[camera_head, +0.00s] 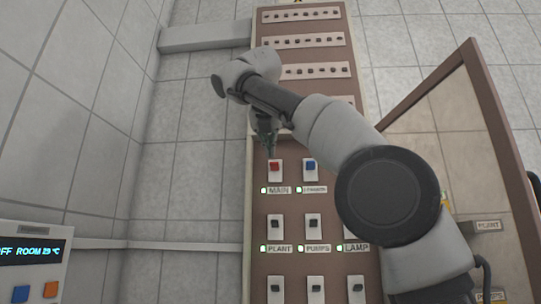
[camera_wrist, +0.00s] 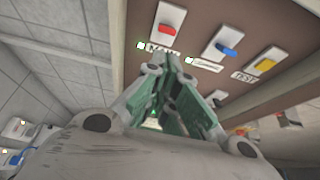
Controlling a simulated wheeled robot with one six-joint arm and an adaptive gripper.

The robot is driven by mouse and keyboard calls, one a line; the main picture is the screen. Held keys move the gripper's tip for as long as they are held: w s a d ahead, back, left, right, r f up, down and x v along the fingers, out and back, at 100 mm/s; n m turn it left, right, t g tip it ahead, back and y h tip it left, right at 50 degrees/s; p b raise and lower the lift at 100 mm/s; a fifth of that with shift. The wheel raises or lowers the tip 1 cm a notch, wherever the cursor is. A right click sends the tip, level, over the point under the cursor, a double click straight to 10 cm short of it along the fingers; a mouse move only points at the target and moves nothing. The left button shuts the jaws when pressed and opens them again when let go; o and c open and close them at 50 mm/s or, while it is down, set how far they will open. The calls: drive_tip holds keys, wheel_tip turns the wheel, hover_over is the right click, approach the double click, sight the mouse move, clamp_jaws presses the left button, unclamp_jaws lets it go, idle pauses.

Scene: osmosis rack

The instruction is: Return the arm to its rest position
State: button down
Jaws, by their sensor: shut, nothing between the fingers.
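My gripper (camera_head: 268,148) is in front of the brown switch panel (camera_head: 262,210), close to the red MAIN switch (camera_head: 275,167). In the wrist view the green fingers of my gripper (camera_wrist: 172,62) are together with nothing between them. The red switch also shows in the wrist view (camera_wrist: 167,29), just beyond the fingertips. I cannot tell whether the tips touch it. A blue switch (camera_head: 310,166) is to the right of the red one. My arm reaches across the panel from the lower right.
A yellow switch (camera_wrist: 265,64) is right of the blue one. Lower rows hold dark switches labelled PLANT, PUMPS and LAMP. A brown-framed door (camera_head: 496,130) stands open at the right. A control box (camera_head: 35,262) with a lit display is at lower left. Tiled wall (camera_head: 195,150) lies left of the panel.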

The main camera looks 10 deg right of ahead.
idle(0.7)
drive_tip(key=w+a+f+m+g+y, duration=0.1)
drive_tip(key=w+a+f+m, duration=0.1)
drive_tip(key=a+f+m, duration=0.25)
drive_tip(key=w+a+f+m+y, duration=0.1)
drive_tip(key=w+a+f+m, duration=0.2)
drive_tip(key=f+m, duration=0.15)
drive_tip(key=s+d+f+m+g+y, duration=0.15)
drive_tip(key=f+m, duration=0.25)
drive_tip(key=f, duration=0.5)
drive_tip(key=s+d+f+m+g, duration=0.2)
drive_tip(key=d+f+m, duration=0.1)
drive_tip(key=f, duration=0.6)
drive_tip(key=s+d+f+m+g, duration=0.1)
drive_tip(key=s+d+f+m, duration=0.7)
drive_tip(key=s+d+f, duration=0.3)
drive_tip(key=s+d+f+m+g, duration=0.2)
drive_tip(key=s+d+f+m, duration=0.6)
drive_tip(key=s+d+f, duration=0.4)
drive_tip(key=shift+s+f+y, duration=0.35)
drive_tip(key=shift+s+f, duration=2.45)
drive_tip(key=shift+s, duration=0.2)
